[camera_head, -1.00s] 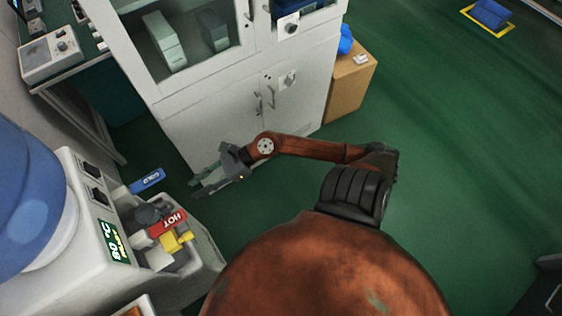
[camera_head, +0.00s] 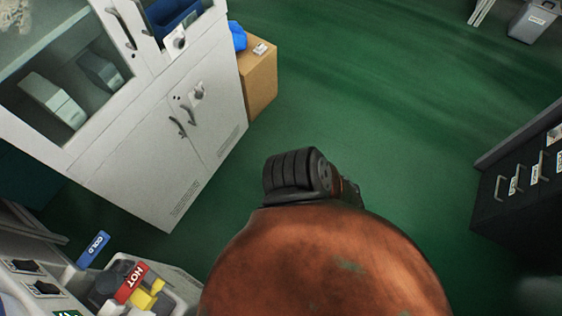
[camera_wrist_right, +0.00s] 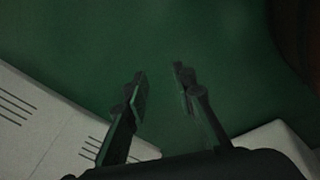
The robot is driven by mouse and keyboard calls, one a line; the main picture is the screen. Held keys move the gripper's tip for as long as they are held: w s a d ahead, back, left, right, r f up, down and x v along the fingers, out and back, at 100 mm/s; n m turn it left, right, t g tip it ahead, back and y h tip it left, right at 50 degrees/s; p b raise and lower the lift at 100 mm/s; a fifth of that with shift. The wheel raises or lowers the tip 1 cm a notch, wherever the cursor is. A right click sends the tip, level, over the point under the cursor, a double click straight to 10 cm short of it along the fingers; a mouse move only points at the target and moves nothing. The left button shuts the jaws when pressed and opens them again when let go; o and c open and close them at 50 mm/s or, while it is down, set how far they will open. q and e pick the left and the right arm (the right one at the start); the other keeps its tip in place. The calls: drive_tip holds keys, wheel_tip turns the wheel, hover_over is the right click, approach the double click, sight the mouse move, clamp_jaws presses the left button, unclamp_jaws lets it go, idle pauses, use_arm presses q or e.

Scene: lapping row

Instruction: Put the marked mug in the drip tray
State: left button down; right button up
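No marked mug can be made out in either view. At the lower left of the head view, a water dispenser (camera_head: 45,268) shows a blue COLD tap (camera_head: 93,248) and a red HOT tap (camera_head: 132,283). A grey part and yellow parts (camera_head: 148,298) sit by the HOT tap; a pale edge (camera_head: 185,290) beside them may be the drip tray, but I cannot tell. My right gripper (camera_wrist_right: 158,72) is open and empty in the wrist view, over green floor. My left gripper is not in view.
A white cabinet (camera_head: 150,150) stands at the left, with a cardboard box (camera_head: 260,80) beside it. A dark drawer unit (camera_head: 520,190) is at the right edge and a grey bin (camera_head: 533,22) at the far right.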

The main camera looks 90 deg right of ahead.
drive_tip(key=s+a+f+m+g+y, duration=0.1)
drive_tip(key=s+a+f+m+g, duration=0.2)
drive_tip(key=s+a, duration=0.3)
drive_tip(key=s, duration=0.4)
drive_tip(key=shift+s+a+f, duration=0.35)
drive_tip(key=shift+s+f, duration=0.05)
